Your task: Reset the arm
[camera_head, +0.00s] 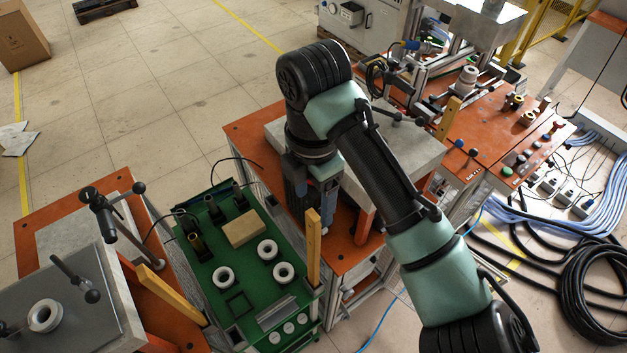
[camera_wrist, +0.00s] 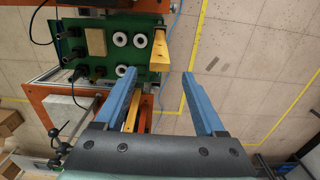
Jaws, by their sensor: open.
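My gripper (camera_wrist: 162,82) is open and empty, its two blue fingers spread apart in the wrist view. In the head view my gripper (camera_head: 322,205) hangs down from my bent arm over the orange table (camera_head: 243,130), just right of the green workbench (camera_head: 222,272). A yellow upright bar (camera_head: 313,247) stands near the fingers, and it also shows in the wrist view (camera_wrist: 160,52) between and beyond them. Part of the gripper is hidden by my own arm in the head view.
White rings (camera_head: 283,272) and a tan block (camera_head: 244,228) lie on the green workbench. Another orange station with a clamp lever (camera_head: 98,212) stands at the left. A control panel (camera_head: 520,150) and coiled black cables (camera_head: 595,275) are at the right. The floor behind is mostly clear.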

